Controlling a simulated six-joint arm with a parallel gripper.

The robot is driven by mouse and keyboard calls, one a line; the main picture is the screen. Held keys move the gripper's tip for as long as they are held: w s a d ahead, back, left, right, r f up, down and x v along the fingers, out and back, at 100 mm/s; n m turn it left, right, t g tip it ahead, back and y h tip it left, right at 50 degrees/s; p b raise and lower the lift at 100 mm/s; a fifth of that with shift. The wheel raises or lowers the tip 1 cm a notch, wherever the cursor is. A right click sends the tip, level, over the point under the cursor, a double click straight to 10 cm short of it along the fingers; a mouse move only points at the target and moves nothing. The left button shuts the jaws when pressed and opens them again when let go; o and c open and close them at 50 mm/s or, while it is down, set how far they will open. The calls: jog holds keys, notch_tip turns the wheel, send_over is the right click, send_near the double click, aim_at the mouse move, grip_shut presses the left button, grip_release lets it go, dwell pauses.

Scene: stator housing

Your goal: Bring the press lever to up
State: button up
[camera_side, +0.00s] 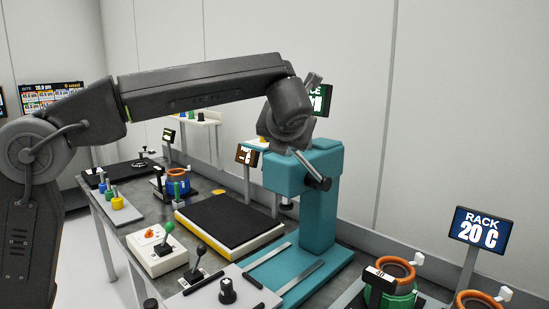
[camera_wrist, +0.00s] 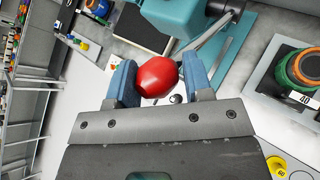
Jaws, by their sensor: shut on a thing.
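The teal press (camera_side: 318,220) stands right of centre in the side view, and part of it shows at the top of the wrist view (camera_wrist: 185,14). Its lever is a grey rod (camera_wrist: 207,32) running from a dark hub (camera_side: 318,183) on the press to a red ball knob (camera_wrist: 158,77). In the side view the rod slants up and left from the hub. My gripper (camera_wrist: 158,72) has its two blue fingers closed on either side of the red knob. In the side view my wrist hides the knob and fingertips.
A black-topped pad with a yellow edge (camera_side: 232,222) lies left of the press. A white box with a green-knobbed lever (camera_side: 157,252) stands nearer the front. Orange-and-green stator parts (camera_side: 393,285) sit at the lower right, by the rack sign (camera_side: 478,229).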

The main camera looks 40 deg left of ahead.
jog(key=shift+w+a+r, duration=0.2)
jog(key=shift+w+r, duration=0.45)
jog(key=shift+w, duration=0.3)
jog(key=shift+w+a+r, duration=0.15)
jog(key=shift+w+r, duration=0.45)
jog(key=shift+w, duration=0.3)
jog(key=shift+c, duration=0.2)
jog(key=o, duration=1.2)
jog(key=v, duration=1.4)
jog(key=shift+w, duration=0.1)
